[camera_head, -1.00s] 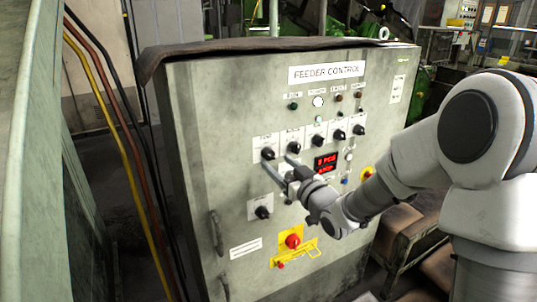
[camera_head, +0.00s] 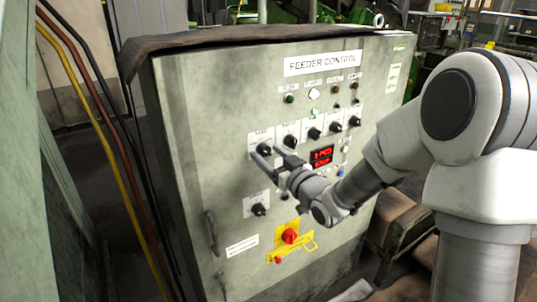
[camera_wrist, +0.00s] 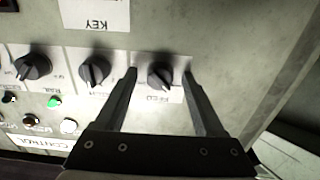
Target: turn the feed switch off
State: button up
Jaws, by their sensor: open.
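The feed switch (camera_head: 264,149) is a black rotary knob on a white plate, leftmost in the upper knob row of the feeder control cabinet (camera_head: 190,150). The wrist view shows the feed switch (camera_wrist: 160,77) upside down above its FEED label; its grip bar looks slanted. My gripper (camera_head: 267,151) is open, with its tips at the switch. In the wrist view my gripper (camera_wrist: 159,73) has one finger on each side of the knob, with gaps visible. I cannot tell whether the tips reach the panel.
More black knobs (camera_wrist: 94,71) stand close beside the feed switch. A red display (camera_head: 321,157) is right of my fingers. A key-labelled knob (camera_head: 258,209) and a red switch on yellow (camera_head: 289,236) are below. Hoses (camera_head: 100,130) run left of the cabinet.

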jog(key=shift+c, duration=0.3)
grip_shut()
jog(key=shift+m, duration=0.4)
jog(key=m, duration=0.3)
jog(key=shift+r+m+p, duration=0.1)
jog(key=shift+m+p, duration=0.25)
jog(key=shift+m, duration=0.05)
jog(key=shift+m+p, duration=0.65)
jog(key=shift+m, duration=1.35)
jog(key=shift+a, duration=0.1)
